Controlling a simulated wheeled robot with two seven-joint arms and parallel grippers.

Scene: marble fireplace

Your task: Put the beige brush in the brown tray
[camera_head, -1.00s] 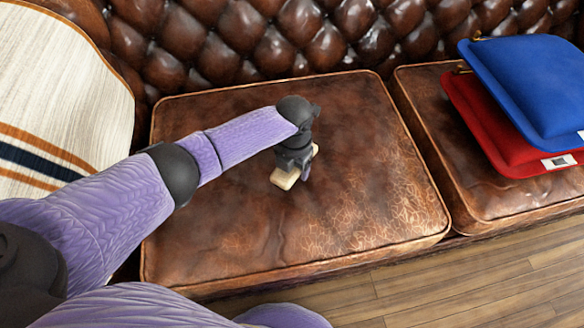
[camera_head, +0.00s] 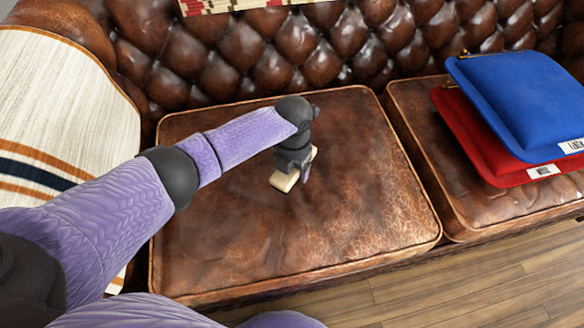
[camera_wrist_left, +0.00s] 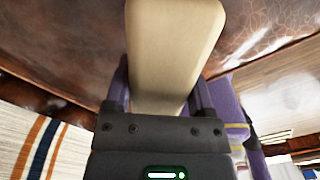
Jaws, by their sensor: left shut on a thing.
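My left gripper (camera_head: 294,175) is shut on the beige brush (camera_head: 282,182), over the brown leather seat cushion. In the left wrist view the brush (camera_wrist_left: 172,50) is a smooth beige block between the two fingers of the gripper (camera_wrist_left: 160,95). Most of the brush in the head view is hidden behind the gripper. I cannot tell whether it touches the cushion. No brown tray shows in either view. My right gripper is not in view.
The brown tufted leather sofa has a wide bare cushion (camera_head: 350,200). A blue pillow (camera_head: 525,95) lies on a red pillow (camera_head: 470,140) on the right cushion. A striped white blanket (camera_head: 60,110) drapes the left arm. Wooden floor (camera_head: 480,280) lies in front.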

